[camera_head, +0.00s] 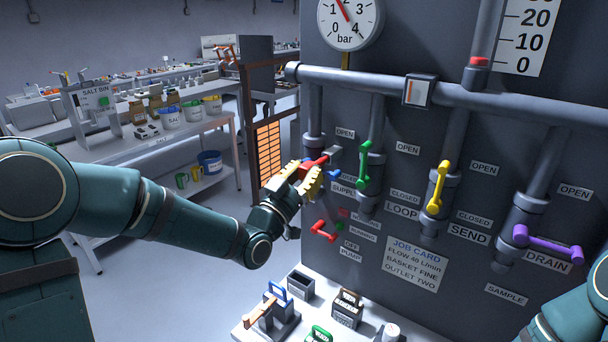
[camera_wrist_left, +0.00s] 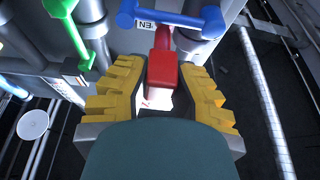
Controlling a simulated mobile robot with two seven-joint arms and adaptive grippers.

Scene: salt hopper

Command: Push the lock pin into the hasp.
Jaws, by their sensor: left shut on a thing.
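My left gripper (camera_head: 308,180) is shut on a red block (camera_wrist_left: 163,75), which appears to be the lock pin. In the head view this red piece (camera_head: 316,163) sits between the yellow fingers, just left of the blue supply handle (camera_head: 333,175). In the left wrist view a narrower red part runs from the block toward the blue handle (camera_wrist_left: 170,22); I cannot tell whether they touch. A grey piece (camera_head: 336,152) shows just beyond the red one; I cannot tell whether it is the hasp. My right gripper is out of view.
A green handle (camera_head: 365,165), a yellow handle (camera_head: 438,187) and a purple handle (camera_head: 547,244) are on the panel's pipes. A red lever (camera_head: 324,231) is below my left gripper. A white table (camera_head: 262,332) with small boxes stands in front. An orange grille (camera_head: 269,150) is behind.

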